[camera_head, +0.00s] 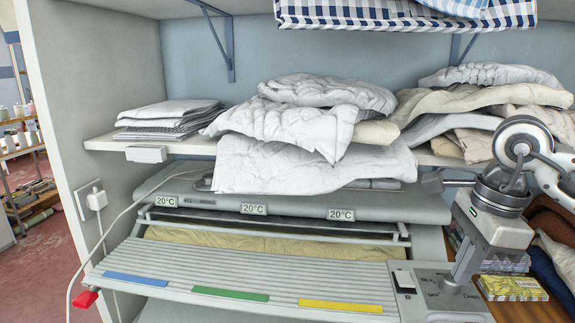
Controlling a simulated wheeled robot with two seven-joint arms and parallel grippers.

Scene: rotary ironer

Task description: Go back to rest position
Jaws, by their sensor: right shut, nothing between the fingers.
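My right gripper (455,284) is in the camera_head view at the lower right, below the white and grey links of my right arm. It is shut and empty. Its fingertips point down over the right end of the rotary ironer, at the control panel (420,297). I cannot tell whether they touch the panel. The rotary ironer (245,262) has a slatted front with blue, green and yellow strips, and several "20°C" labels above. Yellowish cloth (270,246) shows in its opening. My left gripper is not in view.
A shelf (105,143) above the ironer carries folded and crumpled white linens (315,165), some hanging over its edge. Small packets (512,288) and dark cloths (555,262) lie right of my right gripper. A white cable runs down the left wall to a red piece (85,298).

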